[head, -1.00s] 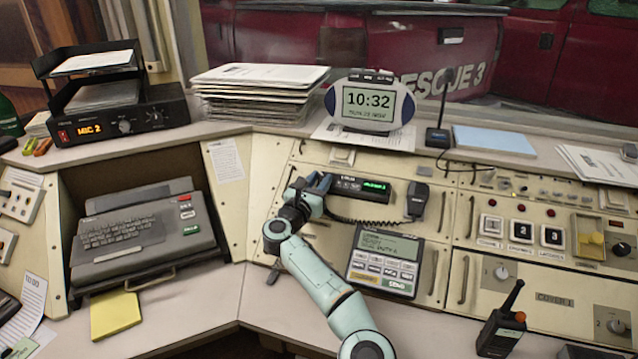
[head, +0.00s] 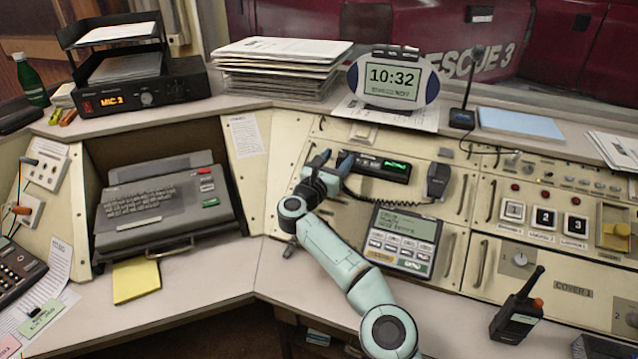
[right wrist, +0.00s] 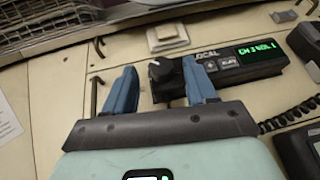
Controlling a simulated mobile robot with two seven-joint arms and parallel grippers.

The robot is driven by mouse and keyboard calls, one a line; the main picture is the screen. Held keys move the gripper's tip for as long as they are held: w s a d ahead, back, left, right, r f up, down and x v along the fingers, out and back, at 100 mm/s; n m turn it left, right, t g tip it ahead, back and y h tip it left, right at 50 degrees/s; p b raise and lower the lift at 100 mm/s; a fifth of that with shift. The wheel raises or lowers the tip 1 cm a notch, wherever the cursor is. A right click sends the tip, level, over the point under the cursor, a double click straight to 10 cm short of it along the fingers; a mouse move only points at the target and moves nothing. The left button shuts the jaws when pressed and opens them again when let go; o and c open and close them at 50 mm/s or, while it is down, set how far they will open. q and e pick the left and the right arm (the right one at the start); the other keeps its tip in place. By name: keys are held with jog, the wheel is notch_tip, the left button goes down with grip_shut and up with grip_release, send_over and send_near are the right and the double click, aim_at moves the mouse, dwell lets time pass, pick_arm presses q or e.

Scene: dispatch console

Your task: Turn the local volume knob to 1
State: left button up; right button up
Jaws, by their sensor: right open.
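The local radio (head: 381,167) is a black box with a lit green display on the console panel, also in the right wrist view (right wrist: 223,70). Its label there reads LOCAL, and its display seems to read "CH 3 VOL 1". The dark volume knob (right wrist: 161,71) is at the radio's left end. My right gripper (head: 328,161) is at that end. In the right wrist view its blue fingers are apart, one on each side of the knob. The right finger is close to it; I cannot tell whether it touches. My left gripper is not in view.
A handset (head: 438,181) with a coiled cord hangs right of the radio. A keypad unit (head: 401,239) is below it. A small pale block (right wrist: 167,37) is behind the knob. A metal handle (right wrist: 96,94) stands beside the left finger.

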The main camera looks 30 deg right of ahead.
jog(key=v, duration=1.2)
jog(key=shift+s+a+f, duration=0.1)
jog(key=shift+a, duration=0.05)
